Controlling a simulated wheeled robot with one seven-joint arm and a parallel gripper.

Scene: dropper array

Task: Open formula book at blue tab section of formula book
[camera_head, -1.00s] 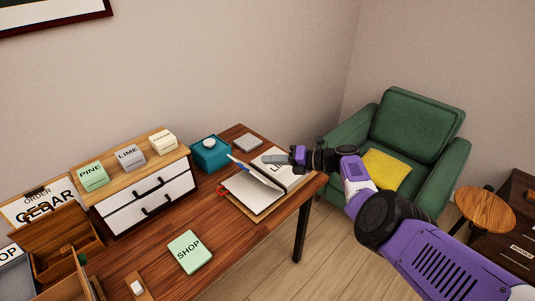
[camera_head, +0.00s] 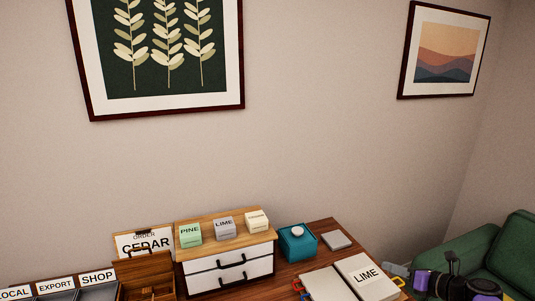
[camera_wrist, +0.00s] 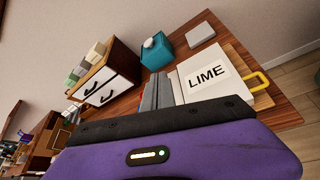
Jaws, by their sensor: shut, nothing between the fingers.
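The formula book (camera_head: 332,284) lies open on the desk. Its left page is blank and its right page reads LIME (camera_head: 367,275). Red tabs (camera_head: 298,287) show at the left edge. A yellow tab (camera_head: 399,282) sticks out at the right edge, with a small blue patch above it, beside my gripper. In the wrist view the LIME page (camera_wrist: 205,74) and a yellow tab (camera_wrist: 262,80) show clearly. My gripper (camera_head: 420,281) is at the book's right side in the head view. Its grey fingers (camera_wrist: 158,90) are shut and empty, covering part of the book in the wrist view.
A teal box (camera_head: 297,242) and a grey pad (camera_head: 337,240) stand behind the book. A white-drawer cabinet (camera_head: 230,272) bearing PINE, LIME and a third block is to the left. A card (camera_head: 140,243) reads CEDAR. A green armchair (camera_head: 510,255) is at right.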

